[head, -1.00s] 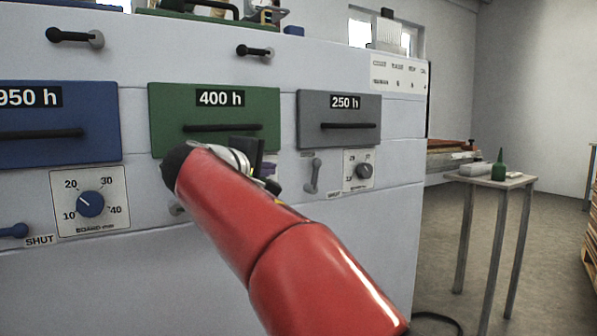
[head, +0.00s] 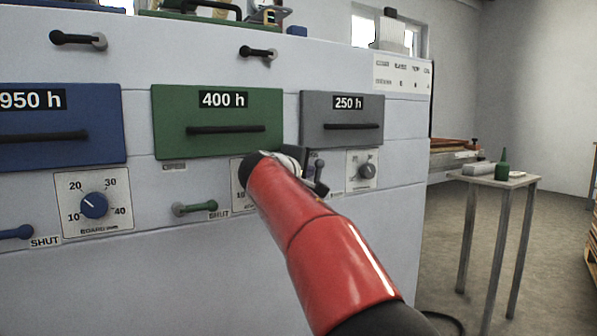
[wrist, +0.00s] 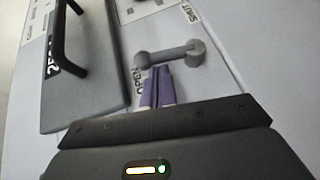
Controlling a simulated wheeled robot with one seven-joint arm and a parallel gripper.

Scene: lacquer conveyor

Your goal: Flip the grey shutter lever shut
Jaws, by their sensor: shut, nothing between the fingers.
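The grey shutter lever (wrist: 170,55) shows in the wrist view. Its round knob is at the left and its pivot at the right, which is knob up on the panel. The SHUT label (wrist: 189,14) lies off to one side of the pivot, and the partly covered OPEN label (wrist: 138,78) is by the fingers. My gripper (wrist: 160,72) is shut and empty, its purple fingertips close beside the lever's arm on the side away from SHUT. I cannot tell whether they touch. In the head view the lever's knob (head: 320,164) shows, while my red arm and gripper hide its lower part.
The grey 250 h drawer front (head: 341,119) with a bar handle sits just above the lever. A grey dial (head: 366,171) is to its right. The green lever (head: 198,208) points right at its SHUT label. A small table (head: 495,178) stands at the right.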

